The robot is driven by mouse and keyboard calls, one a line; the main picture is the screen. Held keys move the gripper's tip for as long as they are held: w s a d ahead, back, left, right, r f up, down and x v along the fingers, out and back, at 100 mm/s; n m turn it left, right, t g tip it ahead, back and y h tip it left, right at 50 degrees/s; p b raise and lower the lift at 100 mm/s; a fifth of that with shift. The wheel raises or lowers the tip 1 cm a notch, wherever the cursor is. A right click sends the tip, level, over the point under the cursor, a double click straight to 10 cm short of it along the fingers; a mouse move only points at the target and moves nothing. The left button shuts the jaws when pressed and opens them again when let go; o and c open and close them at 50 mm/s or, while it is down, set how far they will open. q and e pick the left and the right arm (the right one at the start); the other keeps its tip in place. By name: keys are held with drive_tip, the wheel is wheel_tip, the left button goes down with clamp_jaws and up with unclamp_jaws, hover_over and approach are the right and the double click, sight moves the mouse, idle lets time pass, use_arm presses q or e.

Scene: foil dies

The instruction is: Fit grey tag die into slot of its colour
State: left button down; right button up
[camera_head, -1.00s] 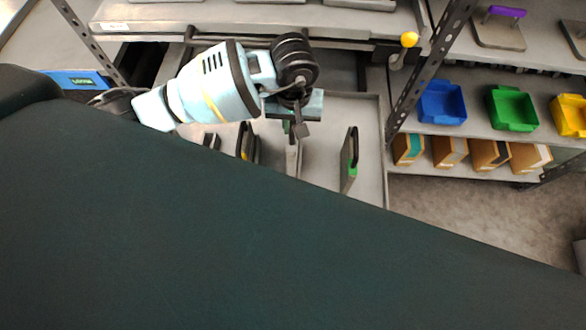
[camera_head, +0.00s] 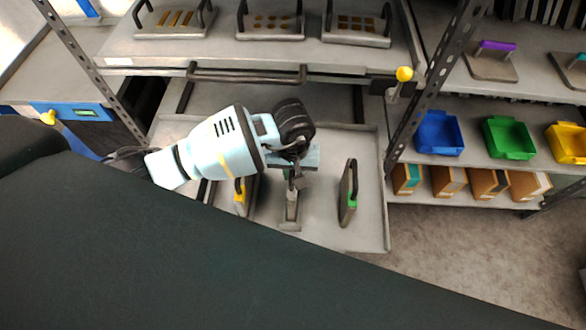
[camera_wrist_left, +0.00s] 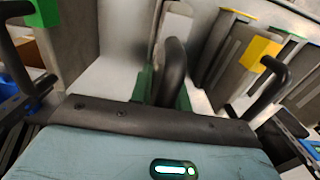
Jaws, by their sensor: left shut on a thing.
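My left gripper (camera_head: 294,178) points down over the open tray, shut on the dark handle of a grey die (camera_head: 291,212). In the left wrist view the arched handle (camera_wrist_left: 173,70) stands between the green finger pads. The die's lower end is at or just above the tray floor; I cannot tell whether it touches. Its tag and any slot under it are not clear. A yellow-tagged die (camera_head: 240,198) stands to its left, and a green-tagged die (camera_head: 348,197) stands upright to its right. My right gripper is not in view.
The metal tray (camera_head: 372,215) has bare floor around the green-tagged die. Above it, a shelf (camera_head: 130,62) bears several handled plates. A post with a yellow knob (camera_head: 404,74) stands at right. Blue (camera_head: 438,132) and green (camera_head: 509,138) bins sit on the right rack.

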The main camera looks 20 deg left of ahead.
use_arm(q)
drive_tip(key=shift+f, duration=1.65)
drive_tip(key=shift+f, duration=0.15)
drive_tip(key=c, duration=1.3)
unclamp_jaws()
drive_tip(key=shift+f, duration=0.1)
wheel_tip(320, 180, up, 12)
drive_tip(key=shift+r, duration=0.15)
